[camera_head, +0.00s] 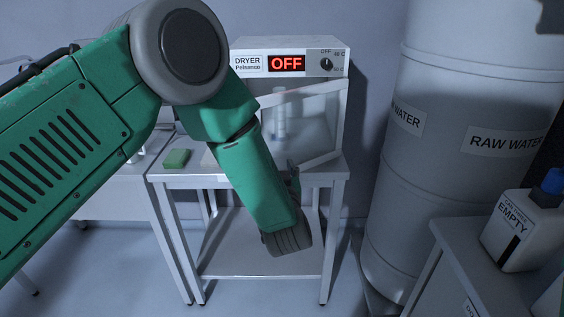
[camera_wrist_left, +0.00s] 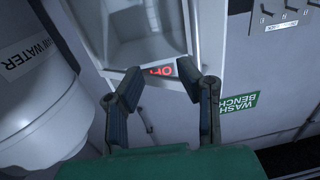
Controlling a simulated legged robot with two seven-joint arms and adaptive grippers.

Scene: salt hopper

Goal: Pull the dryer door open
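The dryer (camera_head: 237,63) is a white box on a metal table, with a red OFF display and a dial on top. Its clear-windowed door (camera_head: 325,158) has a pale frame that slants out toward the left, so it looks partly open; my arm hides its left part. A clear cylinder (camera_head: 280,118) shows behind the window. My left gripper (camera_head: 293,178) is mostly hidden behind my green forearm, low in front of the door. In the left wrist view my left gripper (camera_wrist_left: 160,72) is open with nothing between its fingers. Whether it touches the door cannot be told. My right gripper is out of view.
The metal table (camera_head: 180,178) carries a green block (camera_head: 176,158). A large raw water tank (camera_head: 440,110) stands at the right. A white container marked EMPTY (camera_head: 512,240) sits on a nearer table. Floor is clear beside the dryer table.

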